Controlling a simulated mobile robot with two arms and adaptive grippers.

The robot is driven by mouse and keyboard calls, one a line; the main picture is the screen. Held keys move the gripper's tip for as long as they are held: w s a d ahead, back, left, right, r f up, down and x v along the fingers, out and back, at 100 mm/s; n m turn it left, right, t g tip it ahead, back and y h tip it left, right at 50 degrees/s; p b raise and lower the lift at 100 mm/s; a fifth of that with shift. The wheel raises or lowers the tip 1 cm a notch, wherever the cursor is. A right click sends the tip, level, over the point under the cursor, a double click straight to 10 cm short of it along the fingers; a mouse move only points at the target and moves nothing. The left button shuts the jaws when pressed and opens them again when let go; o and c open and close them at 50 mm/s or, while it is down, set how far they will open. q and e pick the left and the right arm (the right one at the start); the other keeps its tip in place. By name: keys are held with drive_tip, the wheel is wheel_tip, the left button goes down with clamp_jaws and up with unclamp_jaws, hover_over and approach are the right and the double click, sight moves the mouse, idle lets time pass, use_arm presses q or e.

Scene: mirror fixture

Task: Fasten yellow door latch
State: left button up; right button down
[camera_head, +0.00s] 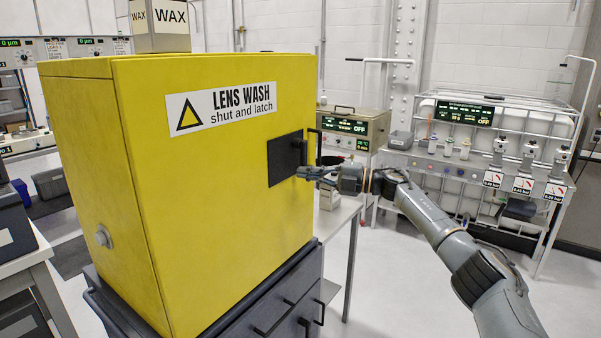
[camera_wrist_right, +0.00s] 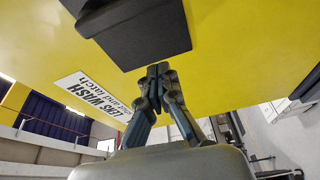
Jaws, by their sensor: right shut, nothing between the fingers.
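A yellow cabinet (camera_head: 160,190) labelled "LENS WASH shut and latch" stands on a dark drawer cart. Its front (camera_wrist_right: 225,50) fills the upper part of the right wrist view. A black latch plate (camera_head: 281,158) sits near the right edge of the front, with a raised black block (camera_wrist_right: 140,30) on it in the right wrist view. A black vertical handle (camera_head: 318,147) shows just right of it. My right gripper (camera_head: 300,172) is shut and empty, its fingertips close to the plate's right edge. I cannot tell whether they touch. The latch's exact position is unclear. My left gripper is not in view.
The dark drawer cart (camera_head: 275,315) has protruding handles. A table (camera_head: 338,215) stands behind the right side. A rack with instruments (camera_head: 470,150) is at the back right. Open floor lies around my right arm.

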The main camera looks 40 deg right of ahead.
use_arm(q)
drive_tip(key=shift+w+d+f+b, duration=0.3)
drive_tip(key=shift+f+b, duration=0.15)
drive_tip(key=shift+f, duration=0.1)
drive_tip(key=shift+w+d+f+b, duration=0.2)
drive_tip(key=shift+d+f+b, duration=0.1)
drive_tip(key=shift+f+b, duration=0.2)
use_arm(e)
drive_tip(key=w+d+f+v, duration=0.1)
drive_tip(key=v, duration=0.6)
drive_tip(key=shift+s, duration=0.2)
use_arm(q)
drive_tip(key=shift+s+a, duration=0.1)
